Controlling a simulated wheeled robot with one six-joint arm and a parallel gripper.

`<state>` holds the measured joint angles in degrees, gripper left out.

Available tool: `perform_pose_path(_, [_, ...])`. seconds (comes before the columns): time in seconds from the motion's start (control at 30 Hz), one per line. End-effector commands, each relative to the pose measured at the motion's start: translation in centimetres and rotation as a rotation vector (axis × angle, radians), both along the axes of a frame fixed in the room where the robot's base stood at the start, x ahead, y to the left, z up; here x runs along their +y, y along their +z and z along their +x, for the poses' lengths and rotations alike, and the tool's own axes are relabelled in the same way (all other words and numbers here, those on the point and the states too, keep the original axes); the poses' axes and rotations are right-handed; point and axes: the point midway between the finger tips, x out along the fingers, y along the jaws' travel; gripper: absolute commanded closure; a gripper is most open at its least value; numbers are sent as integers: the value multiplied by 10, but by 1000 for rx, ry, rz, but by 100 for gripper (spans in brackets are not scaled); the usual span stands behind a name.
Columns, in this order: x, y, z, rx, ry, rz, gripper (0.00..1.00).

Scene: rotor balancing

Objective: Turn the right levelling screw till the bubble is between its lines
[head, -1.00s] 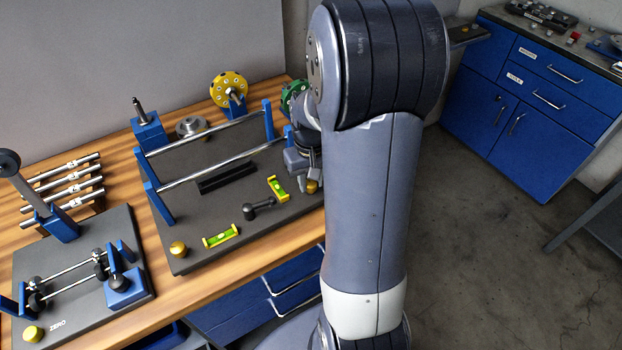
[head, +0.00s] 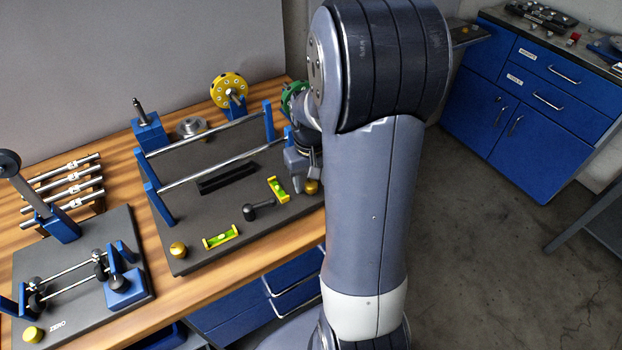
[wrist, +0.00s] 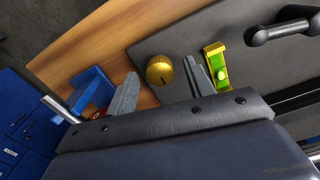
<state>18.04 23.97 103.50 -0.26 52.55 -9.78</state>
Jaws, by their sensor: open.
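The right levelling screw is a brass knob (head: 311,187) at the front right corner of the dark balancing base (head: 190,258). In the wrist view the knob (wrist: 160,70) has a dark mark on its face and lies between and beyond the fingertips of my gripper (wrist: 158,82). My gripper is open and does not visibly touch it. A yellow level with a green vial (head: 278,189) sits beside it, and it also shows in the wrist view (wrist: 216,66). Its bubble is too small to read against its lines. A second level (head: 221,237) lies along the front edge, near the left brass screw (head: 178,249).
A black handle (head: 259,210) stands between the levels. Two steel rails (head: 215,166) on blue posts cross the base. A yellow wheel (head: 229,90) stands behind. A blue post (wrist: 90,88) is close to one finger in the wrist view.

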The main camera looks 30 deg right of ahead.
Motion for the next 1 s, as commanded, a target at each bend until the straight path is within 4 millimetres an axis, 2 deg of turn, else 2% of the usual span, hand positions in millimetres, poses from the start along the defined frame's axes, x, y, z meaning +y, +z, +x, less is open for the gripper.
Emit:
perform_pose_path(0.17, [0,28,1,-7,0,-2,50])
perform_pose_path(0.4, [0,76,1,-7,0,-2,50])
perform_pose_path(0.53, [0,94,1,-5,0,-2,50])
perform_pose_path(0.7, [1,104,0,-2,0,0,50])
perform_pose_path(0.93, [0,105,0,-2,0,0,50])
perform_pose_path(1.0, [0,105,0,-2,0,0,45])
